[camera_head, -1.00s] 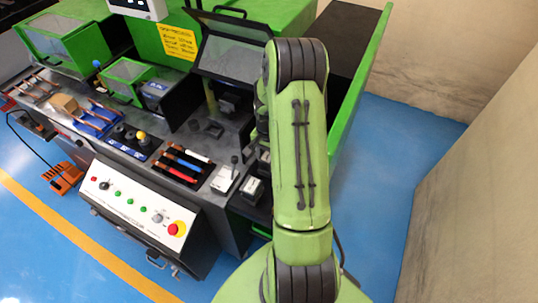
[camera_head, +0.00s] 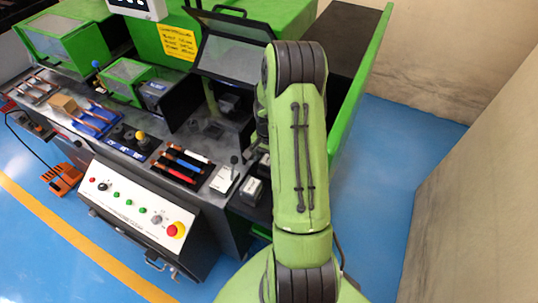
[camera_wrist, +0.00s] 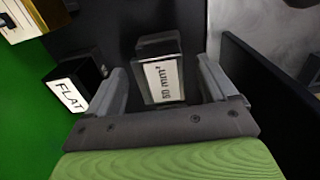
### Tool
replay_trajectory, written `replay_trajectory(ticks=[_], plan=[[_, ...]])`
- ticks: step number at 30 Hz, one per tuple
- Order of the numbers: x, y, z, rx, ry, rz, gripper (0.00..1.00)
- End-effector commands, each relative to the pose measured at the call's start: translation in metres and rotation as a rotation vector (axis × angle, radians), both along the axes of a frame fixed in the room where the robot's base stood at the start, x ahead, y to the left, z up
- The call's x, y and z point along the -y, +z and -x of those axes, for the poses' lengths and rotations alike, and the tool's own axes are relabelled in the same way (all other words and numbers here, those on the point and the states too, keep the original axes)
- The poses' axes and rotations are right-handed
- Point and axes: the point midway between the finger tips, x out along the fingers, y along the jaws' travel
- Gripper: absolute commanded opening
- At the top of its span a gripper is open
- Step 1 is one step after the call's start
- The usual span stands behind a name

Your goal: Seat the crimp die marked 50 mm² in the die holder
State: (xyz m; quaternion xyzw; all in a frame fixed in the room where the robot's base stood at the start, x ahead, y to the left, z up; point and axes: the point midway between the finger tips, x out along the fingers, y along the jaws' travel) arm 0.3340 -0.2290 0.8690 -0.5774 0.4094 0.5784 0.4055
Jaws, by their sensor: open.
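The crimp die marked 50 mm² (camera_wrist: 162,76) is a dark block with a white label, seen in the wrist view. My gripper (camera_wrist: 160,70) is open, with one finger on each side of this die. Gaps show between the fingers and the die in the picture; I cannot tell how far down the fingers reach. A second dark block marked FLAT (camera_wrist: 75,84) stands just left of the left finger. In the head view my arm hides the gripper and the marked die. I cannot make out the die holder for certain.
A dark wall or panel (camera_wrist: 265,90) rises close to the right finger. In the head view, a raised clear guard (camera_head: 232,58) stands left of my arm. A tray of coloured-handled tools (camera_head: 182,163) and a grey-white block (camera_head: 224,179) lie on the bench.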

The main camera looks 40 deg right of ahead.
Motion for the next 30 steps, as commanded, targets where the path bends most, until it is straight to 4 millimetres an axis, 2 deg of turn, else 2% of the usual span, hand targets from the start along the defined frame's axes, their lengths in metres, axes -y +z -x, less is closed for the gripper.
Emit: replay_trajectory(ticks=[5, 12, 18, 22, 30], plan=[[0.001, 0.03, -0.001, 0.005, 0.0, 0.005, 0.85], [0.001, 0.1, -0.002, 0.007, 0.0, 0.006, 0.85], [0.0, 0.144, -0.001, 0.004, -0.001, 0.004, 0.85], [0.0, 0.157, -0.001, 0.002, 0.0, 0.002, 0.85], [0.0, 0.157, -0.001, 0.002, 0.0, 0.002, 0.85]])
